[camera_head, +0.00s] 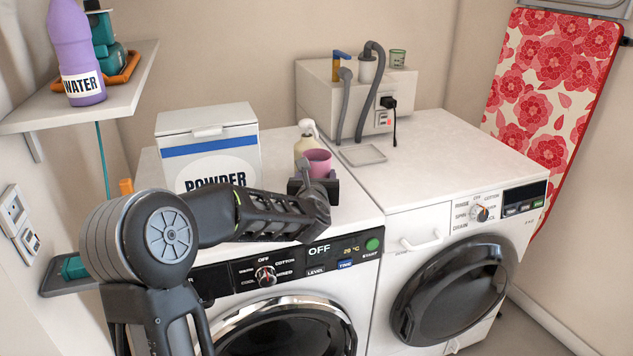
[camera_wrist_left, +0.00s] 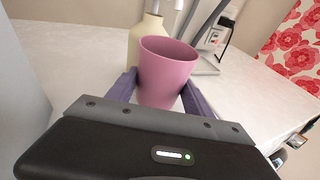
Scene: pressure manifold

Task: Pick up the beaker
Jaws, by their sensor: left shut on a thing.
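The beaker (camera_head: 318,162) is a pink cup standing upright on top of the left washing machine, near its right side. In the left wrist view the beaker (camera_wrist_left: 166,70) sits between the two fingers of my left gripper (camera_wrist_left: 157,92), which is shut on it. In the head view my left gripper (camera_head: 316,186) reaches in from the left and hides the beaker's lower part. I cannot tell whether the beaker's base touches the machine top. My right gripper is not in view.
A cream pump bottle (camera_head: 303,144) stands right behind the beaker. A white powder box (camera_head: 208,150) stands to its left. A white manifold box (camera_head: 345,88) with grey hoses and a small tray (camera_head: 362,155) are behind right. The right machine's top (camera_head: 455,150) is mostly clear.

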